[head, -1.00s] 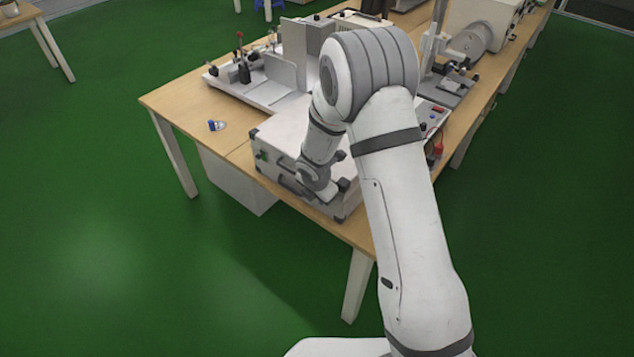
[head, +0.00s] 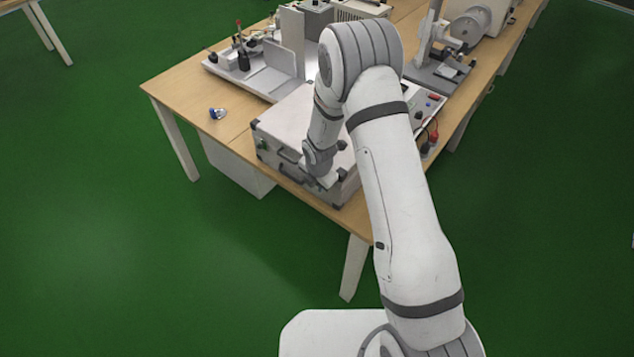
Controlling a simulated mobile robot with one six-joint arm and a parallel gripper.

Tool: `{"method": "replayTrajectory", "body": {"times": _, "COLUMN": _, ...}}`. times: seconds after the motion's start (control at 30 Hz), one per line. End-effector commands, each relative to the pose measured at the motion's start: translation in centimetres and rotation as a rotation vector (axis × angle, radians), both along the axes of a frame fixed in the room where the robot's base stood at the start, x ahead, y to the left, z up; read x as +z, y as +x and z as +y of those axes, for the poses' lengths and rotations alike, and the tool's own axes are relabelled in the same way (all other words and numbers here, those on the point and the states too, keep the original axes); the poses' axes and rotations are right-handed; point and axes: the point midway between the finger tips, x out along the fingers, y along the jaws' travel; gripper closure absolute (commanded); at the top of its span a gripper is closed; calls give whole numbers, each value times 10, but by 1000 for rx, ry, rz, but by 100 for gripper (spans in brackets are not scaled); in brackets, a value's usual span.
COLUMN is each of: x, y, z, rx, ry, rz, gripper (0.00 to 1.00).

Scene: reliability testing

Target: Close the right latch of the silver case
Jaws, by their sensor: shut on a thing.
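The silver case (head: 291,118) lies on the wooden table near its front corner, with its lid down. Its dark handle (head: 287,155) is on the front side. The left latch (head: 261,142) shows as a small green spot on that side. My gripper (head: 317,186) is at the right part of the front side, at the right latch. It is shut on the right latch, which is mostly hidden behind the gripper and wrist, so its angle cannot be told.
My arm covers part of the case's right side. A small blue and white object (head: 217,113) lies left of the case. A metal fixture with levers (head: 262,65) stands behind it. A control box with red knobs (head: 425,115) is to the right. Green floor is free in front.

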Motion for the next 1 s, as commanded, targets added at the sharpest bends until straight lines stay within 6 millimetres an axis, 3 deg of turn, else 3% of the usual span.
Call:
{"method": "replayTrajectory", "body": {"times": 0.07, "x": 0, "y": 1, "z": -1, "rx": -3, "ry": 0, "rz": -1, "gripper": 100}}
{"method": "replayTrajectory", "body": {"times": 0.1, "x": 0, "y": 1, "z": -1, "rx": -3, "ry": 0, "rz": -1, "gripper": 81}}
{"method": "replayTrajectory", "body": {"times": 0.3, "x": 0, "y": 0, "z": -1, "rx": -2, "ry": 1, "rz": -1, "gripper": 66}}
{"method": "replayTrajectory", "body": {"times": 0.63, "x": 7, "y": 0, "z": 0, "rx": -2, "ry": 1, "rz": -3, "gripper": 66}}
{"method": "replayTrajectory", "body": {"times": 1.0, "x": 58, "y": -11, "z": -1, "rx": -2, "ry": 1, "rz": -5, "gripper": 66}}
